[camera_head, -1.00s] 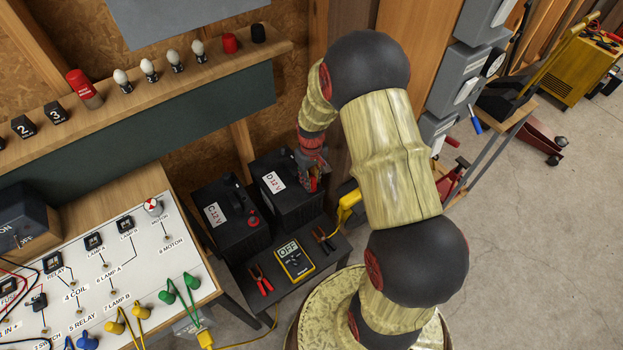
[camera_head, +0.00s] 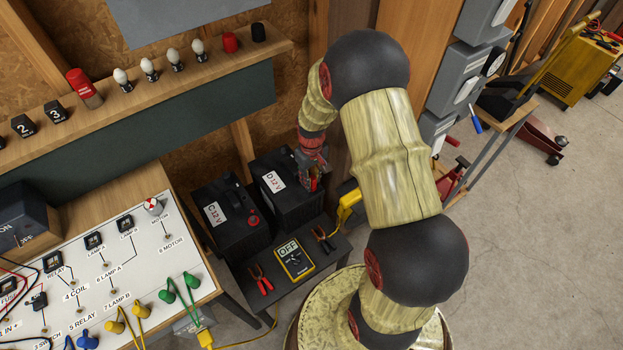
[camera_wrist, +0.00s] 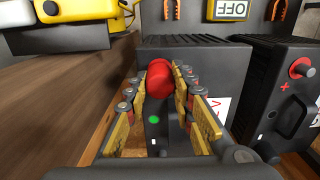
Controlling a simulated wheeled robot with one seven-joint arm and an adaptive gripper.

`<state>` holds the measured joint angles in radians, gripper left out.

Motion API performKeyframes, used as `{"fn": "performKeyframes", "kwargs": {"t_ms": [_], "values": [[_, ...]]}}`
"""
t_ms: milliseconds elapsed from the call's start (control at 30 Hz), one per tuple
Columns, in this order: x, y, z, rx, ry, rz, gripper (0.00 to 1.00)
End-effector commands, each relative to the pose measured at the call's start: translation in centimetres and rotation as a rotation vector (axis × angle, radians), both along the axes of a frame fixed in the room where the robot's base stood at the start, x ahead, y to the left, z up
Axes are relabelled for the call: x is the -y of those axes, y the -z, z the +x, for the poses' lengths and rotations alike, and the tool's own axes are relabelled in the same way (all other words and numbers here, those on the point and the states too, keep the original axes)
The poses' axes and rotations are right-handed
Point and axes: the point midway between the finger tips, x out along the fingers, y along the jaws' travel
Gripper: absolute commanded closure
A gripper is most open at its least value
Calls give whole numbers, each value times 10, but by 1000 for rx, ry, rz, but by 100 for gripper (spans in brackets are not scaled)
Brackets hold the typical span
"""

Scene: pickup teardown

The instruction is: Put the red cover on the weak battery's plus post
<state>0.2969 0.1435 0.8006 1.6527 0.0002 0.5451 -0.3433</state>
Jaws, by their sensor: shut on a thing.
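The red cover (camera_wrist: 160,78) shows in the wrist view as a rounded red cap between my fingertips. My gripper (camera_wrist: 164,90) is shut on it, at the battery marked D (camera_wrist: 205,62). The cover hides what is under it, so I cannot tell whether it sits on a post. In the head view my gripper (camera_head: 314,168) is at the right end of battery D (camera_head: 292,204). The battery marked C (camera_head: 228,222) stands to its left; its red plus post (camera_wrist: 301,68) shows in the wrist view. Nothing visible tells which battery is weak.
A meter reading OFF (camera_head: 294,260) and red pliers (camera_head: 261,279) lie in front of the batteries. A yellow tool (camera_head: 348,205) is close to the right of my gripper. A red cap (camera_head: 230,42) and a black cap (camera_head: 258,33) stand on the shelf.

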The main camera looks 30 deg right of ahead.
Motion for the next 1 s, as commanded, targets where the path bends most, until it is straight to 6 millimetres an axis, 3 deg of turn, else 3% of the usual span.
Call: {"fn": "performKeyframes", "kwargs": {"t_ms": [1000], "values": [[0, 16, 0, 0, 0, 0, 93]]}}
